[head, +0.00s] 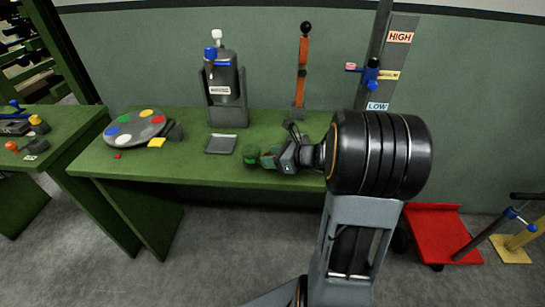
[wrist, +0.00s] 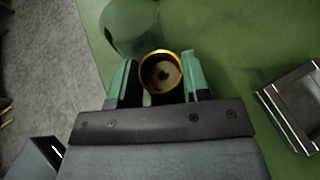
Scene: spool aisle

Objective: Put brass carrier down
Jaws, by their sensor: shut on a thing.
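The brass carrier (wrist: 146,70) shows in the wrist view as a round, hollow piece with a bright gold rim and a dark spot inside. It sits between the two green fingers of my gripper (wrist: 160,80), which is shut on it. In the head view my gripper (head: 268,160) is over the front right of the green table (head: 190,178), and I cannot make out the carrier there. Whether the carrier touches the table is not clear. A green rounded object (head: 250,158) is just beyond the fingertips; it also shows in the wrist view (wrist: 130,25).
A shallow grey tray (head: 220,144) lies left of my gripper. A round plate with coloured spots (head: 138,130), a grey dispenser (head: 225,85) and an orange lever (head: 302,65) stand farther off. A red cart (head: 440,230) is at right.

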